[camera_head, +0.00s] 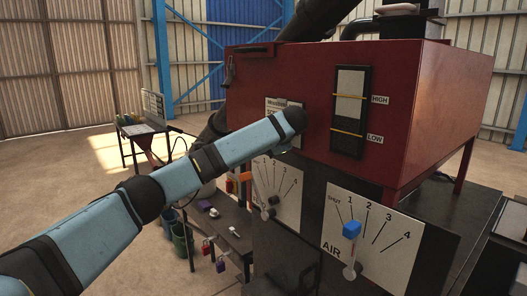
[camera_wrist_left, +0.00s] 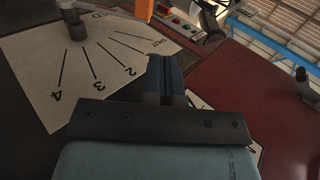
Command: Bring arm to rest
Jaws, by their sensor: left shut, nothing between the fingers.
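My left arm (camera_head: 175,185) reaches in from the left across the head view, and its wrist end is in front of the red machine housing (camera_head: 410,110). The left gripper is hidden there behind the wrist. In the left wrist view the left gripper (camera_wrist_left: 166,62) is shut and empty, in front of the machine's panels. A white feed dial plate (camera_wrist_left: 95,65) marked SHUT to 4 lies to its left, with a dark knob (camera_wrist_left: 72,22). The knob also shows in the head view (camera_head: 268,207). My right gripper is not in view.
The AIR dial plate (camera_head: 375,235) has a blue-handled lever (camera_head: 352,231). A HIGH/LOW gauge (camera_head: 350,112) is on the red housing. A low dark bench (camera_head: 232,228) with small items and padlocks stands behind my arm. Open floor lies at left.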

